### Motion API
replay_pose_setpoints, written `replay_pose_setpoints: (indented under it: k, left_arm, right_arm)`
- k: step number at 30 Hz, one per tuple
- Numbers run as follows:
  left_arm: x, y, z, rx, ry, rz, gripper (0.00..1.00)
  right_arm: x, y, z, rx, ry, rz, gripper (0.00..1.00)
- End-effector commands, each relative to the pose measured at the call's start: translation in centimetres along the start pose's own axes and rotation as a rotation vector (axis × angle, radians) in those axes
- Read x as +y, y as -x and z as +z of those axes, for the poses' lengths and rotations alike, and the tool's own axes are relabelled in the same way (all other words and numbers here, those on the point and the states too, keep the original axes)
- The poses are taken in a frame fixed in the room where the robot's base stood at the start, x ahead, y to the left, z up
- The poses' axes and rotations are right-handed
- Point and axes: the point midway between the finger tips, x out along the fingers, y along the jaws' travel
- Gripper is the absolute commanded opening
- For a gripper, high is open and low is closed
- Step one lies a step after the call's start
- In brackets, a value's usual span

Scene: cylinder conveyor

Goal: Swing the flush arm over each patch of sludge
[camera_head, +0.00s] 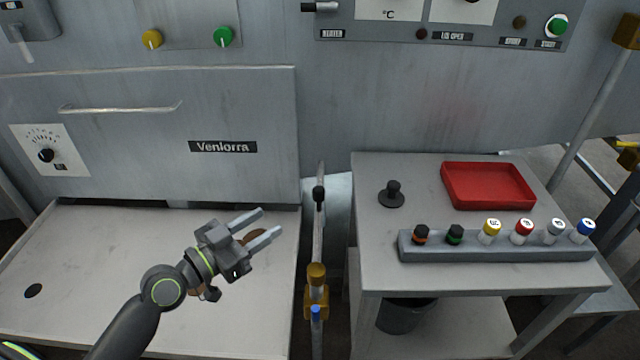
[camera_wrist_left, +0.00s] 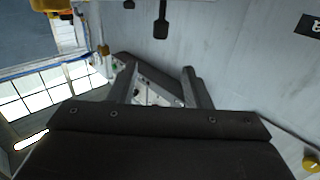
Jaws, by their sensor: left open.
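My left gripper (camera_head: 271,222) hovers over the pale worktop (camera_head: 90,250), jaws apart and empty. In the left wrist view its two fingers (camera_wrist_left: 160,80) also stand apart. A brown patch (camera_head: 254,236), seemingly sludge, shows partly behind the fingers. Another brown bit shows below the gripper, mostly hidden by it. A slim pipe arm (camera_head: 319,245) with a black grip (camera_head: 319,193), a brass joint and a blue tip stands right of the worktop, apart from my gripper; it seems to be the flush arm. My right gripper is out of view.
A side table (camera_head: 380,250) on the right holds a red tray (camera_head: 488,208), a black knob (camera_head: 391,195) and a rack (camera_head: 500,250) of several capped vials. The machine wall (camera_head: 250,105) rises behind the worktop.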

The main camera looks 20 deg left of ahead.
Motion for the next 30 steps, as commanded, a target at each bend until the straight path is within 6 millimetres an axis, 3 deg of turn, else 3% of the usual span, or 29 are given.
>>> replay_pose_setpoints:
  k: [18,24,30]
  left_arm:
    - [0.1,-12.3,-0.1,0.000,0.006,0.002,0.44]
    - [0.1,-14.6,0.0,-0.002,0.003,0.000,0.44]
    - [0.0,-15.3,0.1,-0.002,0.000,0.000,0.44]
  right_arm:
    - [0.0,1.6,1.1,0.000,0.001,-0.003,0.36]
    - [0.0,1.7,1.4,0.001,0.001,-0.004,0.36]
    - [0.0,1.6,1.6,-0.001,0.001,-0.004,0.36]
